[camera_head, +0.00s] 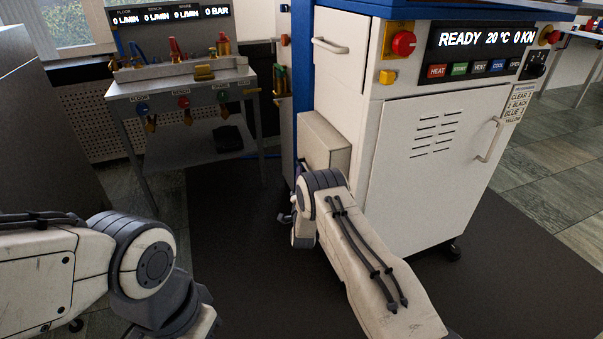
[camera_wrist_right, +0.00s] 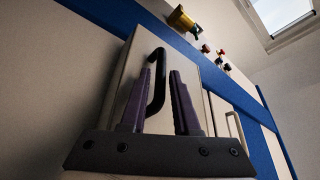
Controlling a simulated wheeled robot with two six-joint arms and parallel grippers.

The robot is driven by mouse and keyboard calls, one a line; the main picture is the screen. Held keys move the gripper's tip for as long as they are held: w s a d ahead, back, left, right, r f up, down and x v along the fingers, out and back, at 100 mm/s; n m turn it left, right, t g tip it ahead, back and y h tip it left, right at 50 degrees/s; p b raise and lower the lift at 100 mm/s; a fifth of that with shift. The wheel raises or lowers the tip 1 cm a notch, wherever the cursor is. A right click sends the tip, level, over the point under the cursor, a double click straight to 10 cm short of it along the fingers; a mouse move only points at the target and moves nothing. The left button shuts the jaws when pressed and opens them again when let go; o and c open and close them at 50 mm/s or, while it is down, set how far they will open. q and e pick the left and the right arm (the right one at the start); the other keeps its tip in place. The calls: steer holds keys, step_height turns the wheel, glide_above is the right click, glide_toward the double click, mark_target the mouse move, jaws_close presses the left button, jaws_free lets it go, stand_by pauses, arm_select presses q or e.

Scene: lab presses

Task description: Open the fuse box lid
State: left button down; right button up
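The fuse box (camera_head: 326,143) is a beige box on the left side of the white press cabinet. Its lid (camera_wrist_right: 122,78) looks shut in the right wrist view and carries a black bar handle (camera_wrist_right: 158,82). My right gripper (camera_wrist_right: 161,73) is open, with one dark purple finger on each side of the handle in that view. I cannot tell whether the fingers touch it. In the head view my right forearm and wrist hide most of this gripper and the lower part of the box. My left arm shows at the lower left, but its gripper is out of view.
The press cabinet (camera_head: 425,150) has a door with a handle and a red knob (camera_head: 403,43) above. A metal bench (camera_head: 180,80) with valves and gauges stands at the left. Dark mat (camera_head: 235,250) lies clear between them. A second handle (camera_wrist_right: 236,130) shows right of the box.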

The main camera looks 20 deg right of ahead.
steer(key=shift+b+x, duration=0.35)
steer(key=shift+x, duration=1.35)
jaws_close()
